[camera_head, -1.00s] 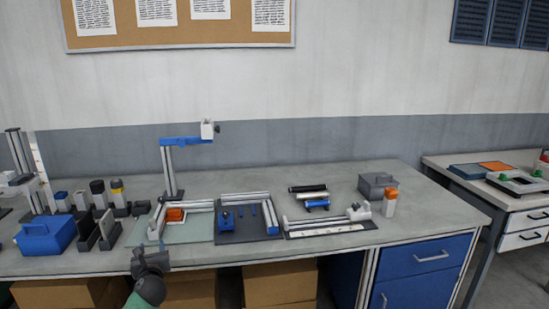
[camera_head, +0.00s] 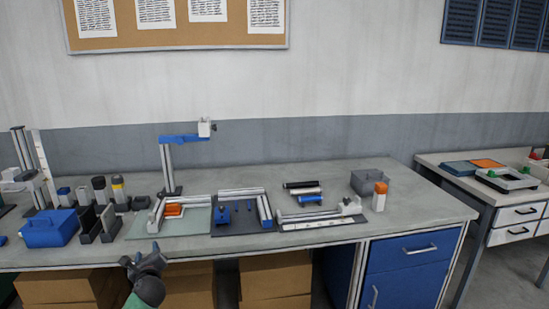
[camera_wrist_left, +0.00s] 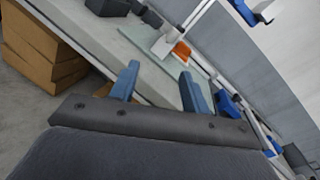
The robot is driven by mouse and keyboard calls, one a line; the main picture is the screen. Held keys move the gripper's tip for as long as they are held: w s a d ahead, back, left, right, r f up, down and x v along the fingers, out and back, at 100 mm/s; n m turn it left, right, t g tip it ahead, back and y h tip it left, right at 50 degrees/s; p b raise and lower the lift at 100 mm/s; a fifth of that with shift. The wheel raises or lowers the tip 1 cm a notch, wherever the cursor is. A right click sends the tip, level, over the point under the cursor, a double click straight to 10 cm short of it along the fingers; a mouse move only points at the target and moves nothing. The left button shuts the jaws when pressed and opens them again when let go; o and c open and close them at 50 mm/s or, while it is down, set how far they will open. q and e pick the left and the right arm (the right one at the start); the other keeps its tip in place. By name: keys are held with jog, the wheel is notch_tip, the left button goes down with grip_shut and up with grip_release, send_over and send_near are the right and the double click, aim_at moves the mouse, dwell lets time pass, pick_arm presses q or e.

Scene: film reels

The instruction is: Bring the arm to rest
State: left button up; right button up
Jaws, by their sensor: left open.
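My left gripper (camera_head: 146,259) is at the front edge of the long workbench (camera_head: 330,239), low in the head view, in front of the pale green mat (camera_head: 180,226). In the left wrist view its two blue fingers (camera_wrist_left: 160,88) stand apart with nothing between them, so it is open and empty. An orange block (camera_head: 174,210) lies in a metal corner frame on the mat; it also shows beyond the fingers in the left wrist view (camera_wrist_left: 182,50). My right gripper is not in view.
A blue box (camera_head: 48,229) and several dark holders stand at the bench's left. A grey box (camera_head: 369,182) and an orange-capped bottle (camera_head: 379,197) are at its right. Cardboard boxes (camera_head: 275,277) sit below the bench. A second table (camera_head: 492,198) stands farther right.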

pick_arm(q)
jog(key=s+d+f+n+g+h, duration=0.4)
jog(key=s+d+n, duration=0.35)
jog(key=s, duration=0.45)
jog(key=s+d+f+n+g+h, duration=0.1)
jog(key=s+d+f+n+g, duration=0.2)
jog(key=s+d+f+n, duration=0.7)
jog(key=s+d+r+n+g+h, duration=0.1)
jog(key=s+d+n+g+h, duration=0.35)
jog(key=s, duration=1.05)
jog(key=s+d+f+n+g, duration=0.1)
jog(key=s+f, duration=0.3)
jog(key=s, duration=0.4)
jog(key=s+d+f+n+g, duration=0.1)
jog(key=s+f, duration=0.3)
jog(key=s, duration=0.4)
jog(key=shift+d+g+y, duration=0.35)
jog(key=shift+d+y, duration=0.1)
jog(key=shift+d, duration=0.3)
jog(key=shift+w+f, duration=0.1)
